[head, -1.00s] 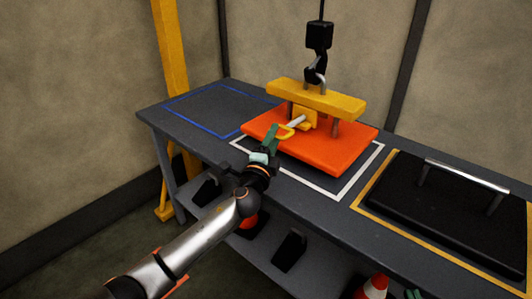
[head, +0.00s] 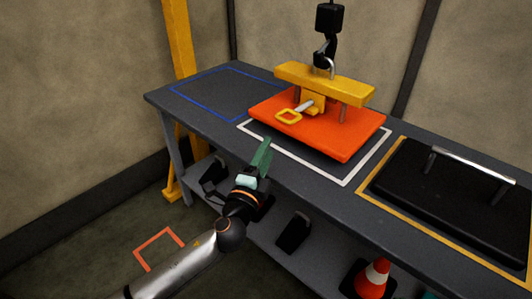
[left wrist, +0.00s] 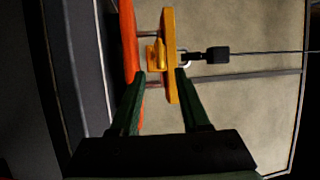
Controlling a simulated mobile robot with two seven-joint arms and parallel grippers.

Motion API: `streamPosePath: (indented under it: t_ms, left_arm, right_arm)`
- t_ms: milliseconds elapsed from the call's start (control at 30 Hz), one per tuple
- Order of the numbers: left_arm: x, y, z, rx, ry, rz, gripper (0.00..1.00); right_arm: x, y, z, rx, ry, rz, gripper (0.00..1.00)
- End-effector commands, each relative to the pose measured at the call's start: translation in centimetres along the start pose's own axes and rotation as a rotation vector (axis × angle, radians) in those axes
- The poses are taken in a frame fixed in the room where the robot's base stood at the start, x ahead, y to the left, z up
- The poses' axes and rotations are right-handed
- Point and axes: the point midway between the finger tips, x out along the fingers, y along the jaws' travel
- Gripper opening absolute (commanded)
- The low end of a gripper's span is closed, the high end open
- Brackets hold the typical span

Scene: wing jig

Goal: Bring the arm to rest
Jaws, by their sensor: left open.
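My left gripper (head: 263,158) is in front of the bench's front edge in the head view, with green fingers pointing toward the bench. In the left wrist view its two fingers (left wrist: 158,78) stand apart with nothing between them. Ahead of them is the orange plate (head: 316,128) with a yellow beam (head: 325,83) over it; both also show in the left wrist view, the plate (left wrist: 127,40) and the beam (left wrist: 169,50). My right gripper is not in view.
The bench (head: 205,115) has a blue outline (head: 181,96) and a white outline (head: 344,183). A black panel with a bar handle (head: 450,205) lies right. A cone (head: 374,278) and dark brackets (head: 294,233) are below.

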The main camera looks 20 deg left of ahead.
Motion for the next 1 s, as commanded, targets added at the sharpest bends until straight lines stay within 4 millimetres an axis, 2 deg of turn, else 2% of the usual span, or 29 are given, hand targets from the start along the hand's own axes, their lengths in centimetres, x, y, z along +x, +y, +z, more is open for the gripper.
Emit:
streamPosePath:
  t_ms: [300, 367, 433, 533, 600, 700, 800, 1000]
  left_arm:
    - [-0.1, 0.2, -0.1, -0.008, 0.002, 0.006, 0.46]
    - [-0.6, 0.9, -0.3, -0.039, 0.009, 0.028, 0.46]
    - [-1.9, 2.5, -0.7, -0.118, 0.024, 0.082, 0.46]
    - [-5.1, 5.8, -1.9, -0.318, 0.049, 0.202, 0.46]
    - [-8.1, 8.0, -2.8, -0.501, 0.058, 0.296, 0.46]
    - [-12.1, 9.9, -3.9, -0.753, 0.053, 0.403, 0.46]
    - [-15.3, 10.7, -4.6, -0.969, 0.032, 0.474, 0.46]
    - [-20.3, 10.9, -4.9, -1.332, -0.041, 0.548, 0.46]
  right_arm:
    - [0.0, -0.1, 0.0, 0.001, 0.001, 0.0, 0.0]
    - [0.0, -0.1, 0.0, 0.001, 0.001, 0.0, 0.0]
    - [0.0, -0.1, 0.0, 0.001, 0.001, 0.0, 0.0]
    - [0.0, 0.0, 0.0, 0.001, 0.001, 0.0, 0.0]
    - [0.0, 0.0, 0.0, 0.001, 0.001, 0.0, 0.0]
    - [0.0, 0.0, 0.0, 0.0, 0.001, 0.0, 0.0]
    - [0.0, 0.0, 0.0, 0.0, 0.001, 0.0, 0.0]
    - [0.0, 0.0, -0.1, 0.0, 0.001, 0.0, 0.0]
